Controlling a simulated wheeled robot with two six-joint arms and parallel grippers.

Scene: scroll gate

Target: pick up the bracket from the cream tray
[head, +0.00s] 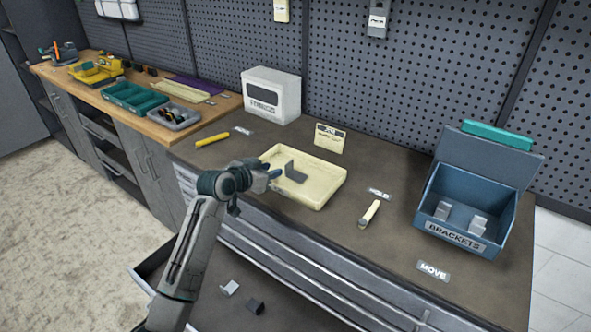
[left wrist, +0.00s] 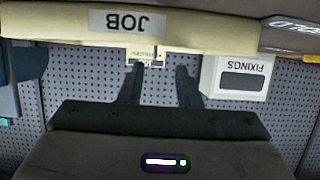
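The cream tray (head: 322,186) sits on the dark bench top in the middle of the head view. A dark grey bracket (head: 294,172) stands in the tray's left half. My left gripper (head: 274,178) is at the tray's front left side, just left of the bracket. In the left wrist view its two fingers (left wrist: 158,82) are apart with nothing held between them. The tray's wall, labelled JOB (left wrist: 128,23), fills the top of that view upside down. The bracket is not visible there. My right gripper is out of view.
A blue BRACKETS bin (head: 455,205) with an open lid holds grey brackets at right. A cream-handled tool (head: 370,213) lies between tray and bin. A FIXINGS box (head: 271,95) stands behind. An open drawer below holds small parts (head: 256,306). The bench front right is mostly clear.

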